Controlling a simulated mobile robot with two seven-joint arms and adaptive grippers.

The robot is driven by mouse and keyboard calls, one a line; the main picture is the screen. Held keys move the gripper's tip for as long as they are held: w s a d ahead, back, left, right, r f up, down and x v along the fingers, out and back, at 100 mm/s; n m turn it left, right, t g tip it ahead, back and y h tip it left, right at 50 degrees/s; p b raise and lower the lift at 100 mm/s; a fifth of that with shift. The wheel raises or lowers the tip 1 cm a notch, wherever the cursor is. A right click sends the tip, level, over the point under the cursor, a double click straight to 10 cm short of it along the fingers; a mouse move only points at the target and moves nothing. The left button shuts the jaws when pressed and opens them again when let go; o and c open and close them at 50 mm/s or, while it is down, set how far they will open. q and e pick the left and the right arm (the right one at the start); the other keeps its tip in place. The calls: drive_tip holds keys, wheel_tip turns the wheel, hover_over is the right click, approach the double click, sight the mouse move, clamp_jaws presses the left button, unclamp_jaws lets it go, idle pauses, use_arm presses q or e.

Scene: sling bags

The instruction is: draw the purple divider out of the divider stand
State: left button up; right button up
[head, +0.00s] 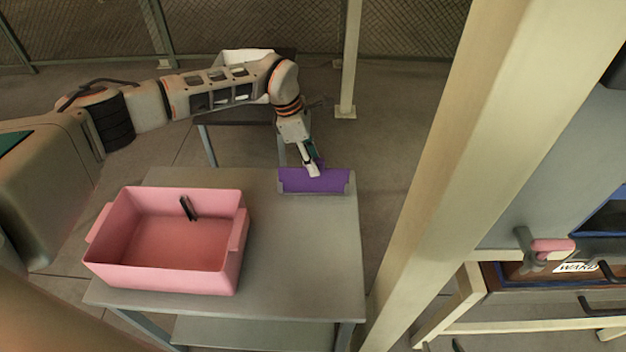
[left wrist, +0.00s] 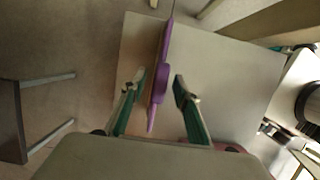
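The purple divider (head: 314,181) stands upright near the far right corner of the grey table, with thin grey edges of what looks like its stand at its ends. The rest of the stand is hidden or hard to make out. My left gripper (head: 312,172) is at the divider's top edge, coming down from above. In the left wrist view the divider (left wrist: 161,80) shows nearly edge-on between the two fingers of my left gripper (left wrist: 158,88). The fingers are apart, with gaps on both sides of the divider. My right gripper is not in view.
A pink bin (head: 231,265) with a small dark item (head: 188,207) inside stands on the left of the grey table (head: 300,260). The table's right front is clear. A cream post (head: 440,170) rises to the right of the table. Another small table with a white container stands behind.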

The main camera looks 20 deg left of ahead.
use_arm(q)
clamp_jaws()
drive_tip(key=shift+r, duration=0.3)
drive_tip(key=shift+r+p, duration=0.35)
drive_tip(key=shift+r, duration=0.15)
drive_tip(key=shift+r+p, duration=0.4)
drive_tip(key=shift+r, duration=0.45)
drive_tip(key=shift+r+p, duration=0.7)
drive_tip(key=shift+r, duration=0.65)
drive_tip(key=shift+r+p, duration=0.35)
drive_tip(key=shift+r, duration=0.7)
use_arm(e)
wheel_tip(320, 180, up, 6)
drive_tip(key=w, duration=0.2)
drive_tip(key=shift+t, duration=0.3)
drive_tip(key=shift+s+f, duration=0.1)
